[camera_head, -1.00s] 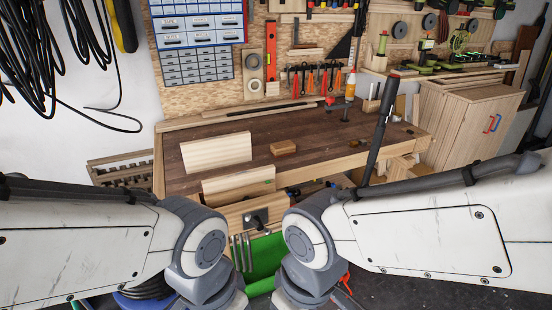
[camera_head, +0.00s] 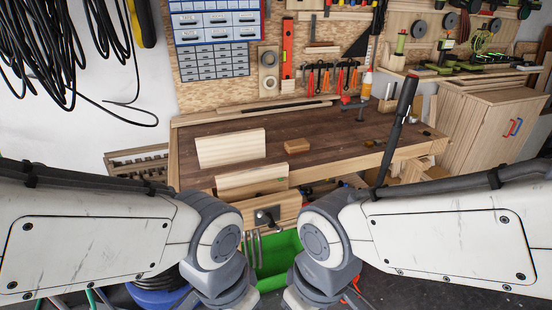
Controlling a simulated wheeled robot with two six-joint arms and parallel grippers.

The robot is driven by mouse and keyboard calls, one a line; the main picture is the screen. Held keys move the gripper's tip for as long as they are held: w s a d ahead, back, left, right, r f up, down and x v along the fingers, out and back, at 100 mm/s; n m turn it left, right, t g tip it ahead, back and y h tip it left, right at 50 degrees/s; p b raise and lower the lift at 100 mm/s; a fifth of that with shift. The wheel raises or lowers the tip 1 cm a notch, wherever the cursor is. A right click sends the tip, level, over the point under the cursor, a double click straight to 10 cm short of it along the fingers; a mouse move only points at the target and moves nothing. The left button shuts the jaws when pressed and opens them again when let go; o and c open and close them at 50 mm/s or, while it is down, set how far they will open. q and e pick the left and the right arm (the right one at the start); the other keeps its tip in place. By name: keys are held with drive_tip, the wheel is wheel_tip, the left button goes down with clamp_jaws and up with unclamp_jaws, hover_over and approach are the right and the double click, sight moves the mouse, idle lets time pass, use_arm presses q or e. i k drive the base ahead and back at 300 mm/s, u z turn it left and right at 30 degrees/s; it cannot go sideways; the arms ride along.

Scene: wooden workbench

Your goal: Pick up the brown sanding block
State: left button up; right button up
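The brown sanding block (camera_head: 297,146) is a small block lying on the dark top of the workbench (camera_head: 330,150), near the middle. It stands to the right of a pale upright board (camera_head: 230,148), with a gap between them. Both of my arms reach in from the lower left and lower right, and their joints are low in front of the bench. My grippers are outside the picture, below its bottom edge, so I cannot see their fingers. Nothing is seen touching the block.
A second pale board (camera_head: 251,181) and a vise (camera_head: 266,216) are at the bench's front edge. A clamp-like tool (camera_head: 355,106) stands at the back. A dark rod (camera_head: 398,128) rises at the right. A green bin (camera_head: 280,262) is below. The bench top around the block is clear.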

sight(298, 147)
drive_tip(key=z, duration=0.4)
drive_tip(key=i, duration=1.15)
drive_tip(key=u, duration=0.95)
drive_tip(key=i, duration=0.25)
drive_tip(key=u, duration=0.15)
